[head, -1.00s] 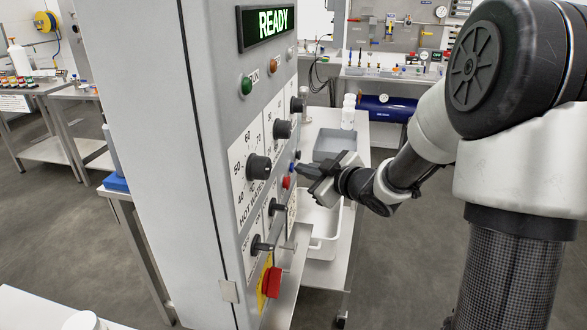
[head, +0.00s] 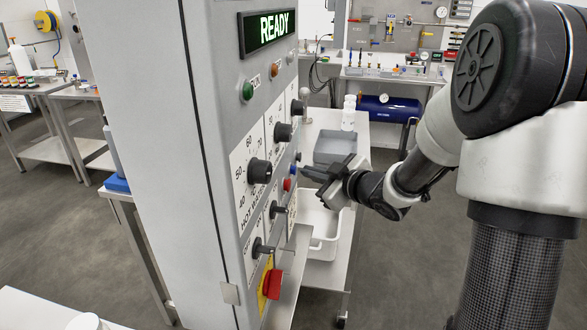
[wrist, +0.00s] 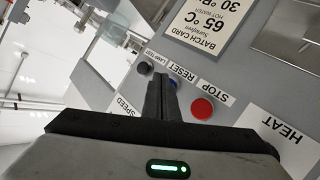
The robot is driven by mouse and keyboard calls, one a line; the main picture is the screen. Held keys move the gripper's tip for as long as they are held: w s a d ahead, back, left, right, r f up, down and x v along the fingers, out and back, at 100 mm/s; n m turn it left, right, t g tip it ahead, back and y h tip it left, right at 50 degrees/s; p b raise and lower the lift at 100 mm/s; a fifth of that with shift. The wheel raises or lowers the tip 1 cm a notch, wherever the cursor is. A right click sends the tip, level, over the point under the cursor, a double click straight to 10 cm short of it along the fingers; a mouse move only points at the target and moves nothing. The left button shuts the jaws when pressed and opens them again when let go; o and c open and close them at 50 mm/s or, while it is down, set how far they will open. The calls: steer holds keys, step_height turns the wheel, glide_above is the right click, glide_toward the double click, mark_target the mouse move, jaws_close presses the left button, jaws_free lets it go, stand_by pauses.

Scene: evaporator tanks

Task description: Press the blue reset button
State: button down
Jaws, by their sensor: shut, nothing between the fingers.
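The blue reset button (head: 293,170) sits on the grey control panel, just above a red stop button (head: 287,184). My gripper (head: 304,172) is shut and empty, its fingertips just right of the blue button with a small gap showing. In the wrist view, the shut fingers (wrist: 161,80) stand in front of the RESET label area. They cover most of the blue button (wrist: 173,84), and only a sliver shows at their right. The red stop button (wrist: 202,108) is to the right and a black lamp-test button (wrist: 145,68) to the left.
A display (head: 268,30) reads READY. A trolley with a grey bin (head: 335,146) and a white tub (head: 322,240) stands behind my gripper.

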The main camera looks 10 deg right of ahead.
steer(key=d, duration=0.1)
steer(key=s+d+p, duration=0.1)
steer(key=d, duration=0.2)
steer(key=shift+s+d, duration=0.25)
steer(key=shift+d, duration=0.05)
stand_by(0.5)
